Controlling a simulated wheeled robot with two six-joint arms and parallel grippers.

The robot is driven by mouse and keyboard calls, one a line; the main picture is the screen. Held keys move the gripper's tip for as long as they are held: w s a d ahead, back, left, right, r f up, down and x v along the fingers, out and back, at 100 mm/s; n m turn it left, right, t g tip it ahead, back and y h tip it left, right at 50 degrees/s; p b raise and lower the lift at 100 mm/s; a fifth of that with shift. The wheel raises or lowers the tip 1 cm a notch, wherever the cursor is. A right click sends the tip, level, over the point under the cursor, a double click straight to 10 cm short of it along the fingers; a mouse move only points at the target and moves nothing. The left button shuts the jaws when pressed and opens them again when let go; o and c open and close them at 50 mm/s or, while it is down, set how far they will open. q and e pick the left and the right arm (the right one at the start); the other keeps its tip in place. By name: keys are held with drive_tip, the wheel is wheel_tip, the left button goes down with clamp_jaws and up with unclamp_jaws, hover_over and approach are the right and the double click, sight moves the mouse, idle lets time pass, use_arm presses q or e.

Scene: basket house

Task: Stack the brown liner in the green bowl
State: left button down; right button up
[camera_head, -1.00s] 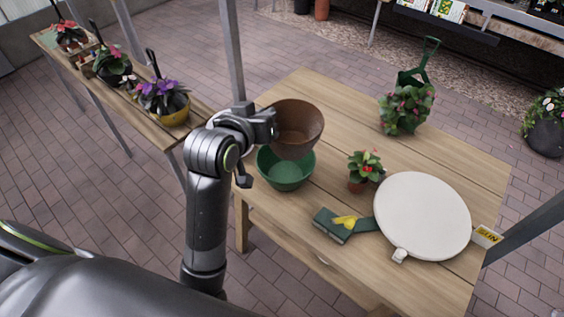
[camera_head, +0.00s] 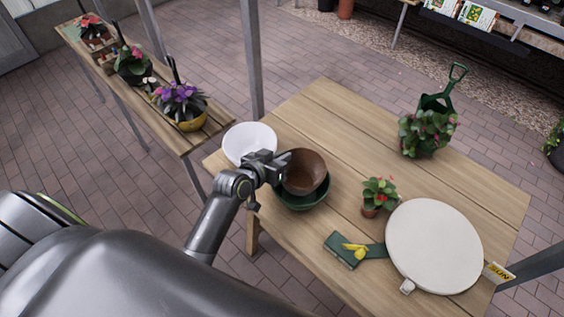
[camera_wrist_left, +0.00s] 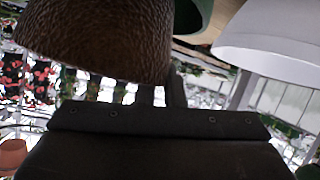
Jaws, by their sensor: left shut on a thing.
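The brown liner (camera_head: 308,170) is a deep open bowl, tilted slightly in the head view. My left gripper (camera_head: 281,164) is shut on its left rim. The liner is over the green bowl (camera_head: 304,203), whose front rim and side show below it on the table. I cannot tell whether the liner touches the bowl's inside. In the left wrist view the speckled liner (camera_wrist_left: 95,38) fills the upper left, and part of the green bowl (camera_wrist_left: 192,14) shows beside it. My right gripper is not in view.
A white bowl (camera_head: 243,140) stands behind the gripper at the table's left corner. The table's middle (camera_head: 345,140) is clear.

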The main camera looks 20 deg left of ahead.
sight(301, 175)
use_arm(q)
wheel_tip(301, 175, down, 2)
drive_tip(key=shift+f, duration=0.2)
drive_tip(key=shift+f+b, duration=0.45)
drive_tip(key=shift+f, duration=0.05)
drive_tip(key=c, duration=1.5)
unclamp_jaws()
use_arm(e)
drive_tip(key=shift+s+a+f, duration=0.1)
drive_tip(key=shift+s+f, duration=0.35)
